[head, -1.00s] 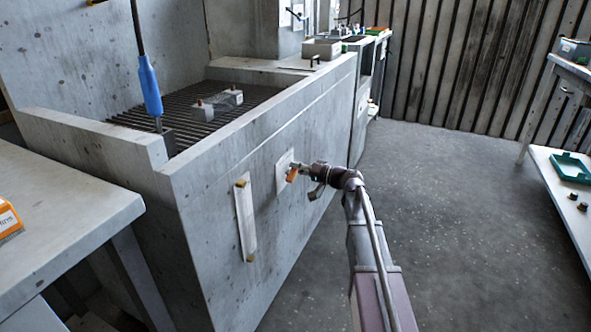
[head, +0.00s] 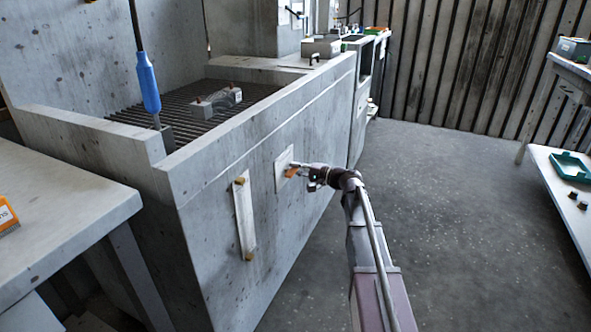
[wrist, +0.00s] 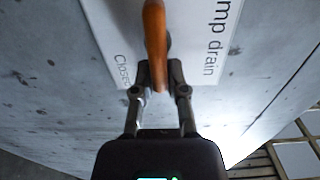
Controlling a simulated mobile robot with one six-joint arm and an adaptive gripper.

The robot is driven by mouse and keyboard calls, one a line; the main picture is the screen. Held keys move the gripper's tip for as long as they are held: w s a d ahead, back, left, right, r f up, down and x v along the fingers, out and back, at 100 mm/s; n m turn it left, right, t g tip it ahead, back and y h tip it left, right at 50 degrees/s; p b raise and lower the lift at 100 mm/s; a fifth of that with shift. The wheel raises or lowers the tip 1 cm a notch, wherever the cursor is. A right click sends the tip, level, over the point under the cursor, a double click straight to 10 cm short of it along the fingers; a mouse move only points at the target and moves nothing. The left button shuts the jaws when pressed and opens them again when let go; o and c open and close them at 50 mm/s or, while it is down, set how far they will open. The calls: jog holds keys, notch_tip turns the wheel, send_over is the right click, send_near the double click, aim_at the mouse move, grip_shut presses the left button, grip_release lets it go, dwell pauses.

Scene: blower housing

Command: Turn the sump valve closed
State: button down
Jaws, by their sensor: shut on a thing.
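The sump valve has an orange lever (head: 291,172) on a white plate (head: 282,165), fixed to the front wall of the concrete tank. In the wrist view the orange lever (wrist: 155,40) runs down between my fingers. The plate (wrist: 205,20) there carries the words "…mp drain" and, at lower left, a partly hidden "Closed". My gripper (head: 304,170) reaches the lever from the right in the head view. In the wrist view my gripper (wrist: 158,78) is shut on the lever's end, one finger on each side. The valve's pivot is mostly hidden behind the lever.
A white strip with brass-coloured ends (head: 245,215) is on the wall left of the valve. A blue-handled tool (head: 149,88) stands at the tank's grating. A grey bench (head: 60,205) is at left, shelving (head: 562,160) at right. The floor between is clear.

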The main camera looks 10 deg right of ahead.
jog(key=shift+w, duration=0.1)
jog(key=c, duration=0.7)
grip_release()
jog(key=shift+o, duration=0.2)
jog(key=v, duration=1.2)
